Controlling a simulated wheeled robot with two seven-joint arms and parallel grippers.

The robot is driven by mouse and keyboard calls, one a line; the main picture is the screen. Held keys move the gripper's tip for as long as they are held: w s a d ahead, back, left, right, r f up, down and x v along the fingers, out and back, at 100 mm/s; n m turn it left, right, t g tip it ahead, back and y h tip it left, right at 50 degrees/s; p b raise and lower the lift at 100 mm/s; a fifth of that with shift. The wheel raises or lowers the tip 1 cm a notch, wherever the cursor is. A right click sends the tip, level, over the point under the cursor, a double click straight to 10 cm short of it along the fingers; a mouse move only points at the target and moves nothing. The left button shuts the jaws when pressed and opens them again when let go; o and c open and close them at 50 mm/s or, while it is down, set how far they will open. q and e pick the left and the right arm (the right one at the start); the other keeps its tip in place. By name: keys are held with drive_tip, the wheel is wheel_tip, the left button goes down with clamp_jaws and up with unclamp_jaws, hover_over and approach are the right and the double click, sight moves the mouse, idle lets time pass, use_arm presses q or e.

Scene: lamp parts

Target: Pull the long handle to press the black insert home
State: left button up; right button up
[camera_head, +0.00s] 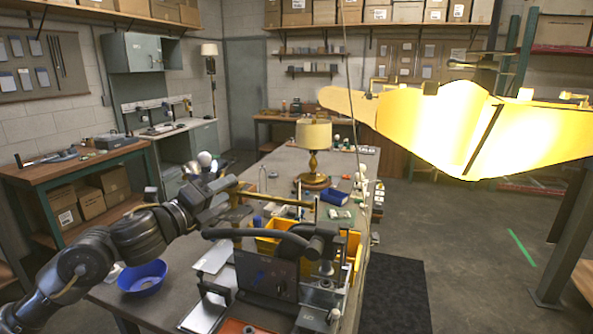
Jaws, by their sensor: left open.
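A bench press (322,268) stands at the near end of the long table. Its long black handle (262,234) reaches left from the pivot, roughly level, with a curved black part beside it. My left arm comes in from the left, and my left gripper (272,215) is open, with brass-coloured fingers above and beside the handle. I cannot tell whether they touch it. The black insert cannot be made out; the press and its dark panel (266,274) may hide it. My right gripper is out of view.
A blue bowl (142,278) sits left of the press. Yellow bins (272,246) stand close behind it. A lamp (313,150) and a blue bin (334,196) are farther back. A large bright yellow shade-like shape (455,125) hangs at upper right.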

use_arm(q)
drive_tip(key=s+f+n+g+y, duration=0.1)
drive_tip(key=s+f+n+y, duration=0.15)
drive_tip(key=f+n, duration=0.45)
drive_tip(key=s+d+f+n+g+y, duration=0.1)
drive_tip(key=s+f+n, duration=0.25)
drive_tip(key=f, duration=0.65)
drive_tip(key=s+f+n+g+y, duration=0.2)
drive_tip(key=s+f+n, duration=0.2)
drive_tip(key=f, duration=0.5)
drive_tip(key=s+a+f+n+g+y, duration=0.15)
drive_tip(key=s+f+n+g, duration=0.4)
drive_tip(key=s+f, duration=0.6)
drive_tip(key=s+a+f+n+g+y, duration=0.15)
drive_tip(key=s+f+n+g, duration=0.4)
drive_tip(key=s, duration=1.15)
wheel_tip(320, 180, down, 28)
drive_tip(key=s+n, duration=0.2)
drive_tip(key=s+a+f, duration=0.3)
drive_tip(key=s+f, duration=1.2)
drive_tip(key=s, duration=0.1)
drive_tip(key=shift+s+f+g, duration=0.15)
drive_tip(key=shift+s+g, duration=0.15)
drive_tip(key=shift+g, duration=0.1)
